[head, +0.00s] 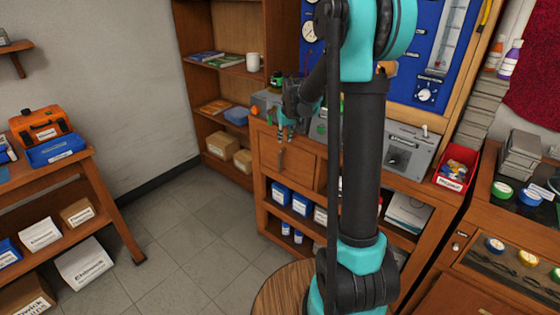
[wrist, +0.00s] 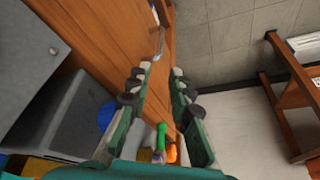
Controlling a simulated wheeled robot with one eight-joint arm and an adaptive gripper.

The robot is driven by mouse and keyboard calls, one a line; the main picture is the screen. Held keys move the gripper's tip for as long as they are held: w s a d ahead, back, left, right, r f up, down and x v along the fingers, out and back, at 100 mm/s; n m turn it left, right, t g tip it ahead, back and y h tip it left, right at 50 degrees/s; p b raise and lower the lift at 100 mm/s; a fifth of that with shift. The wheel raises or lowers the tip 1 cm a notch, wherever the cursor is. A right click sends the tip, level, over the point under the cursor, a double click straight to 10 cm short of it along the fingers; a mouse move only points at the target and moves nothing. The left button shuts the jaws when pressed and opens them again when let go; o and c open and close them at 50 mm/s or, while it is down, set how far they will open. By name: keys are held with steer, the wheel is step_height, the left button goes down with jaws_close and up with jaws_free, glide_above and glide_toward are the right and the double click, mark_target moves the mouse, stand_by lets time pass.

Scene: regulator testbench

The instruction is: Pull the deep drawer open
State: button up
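The deep drawer (head: 296,163) appears to be the plain wooden front at the upper left of the bench in the head view. It looks shut. A metal handle (head: 281,158) sits upright on it, and it also shows as a small metal handle (wrist: 160,45) in the wrist view. My gripper (head: 284,138) hangs just above the handle, in front of the bench's top edge. In the wrist view my gripper (wrist: 163,70) is open and empty. The handle lies beyond the fingertips, roughly in line with the gap, and looks apart from them.
Grey instruments (head: 408,150) and a red bin (head: 456,166) stand on the bench top. A round wooden stool top (head: 285,292) is near my arm. The tiled floor (head: 195,240) to the left is clear.

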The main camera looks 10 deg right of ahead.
mark_target(280, 158)
steer(key=x, duration=1.7)
steer(key=shift+s+f, duration=0.1)
steer(key=shift+f, duration=0.05)
steer(key=shift+c, duration=0.2)
jaws_close()
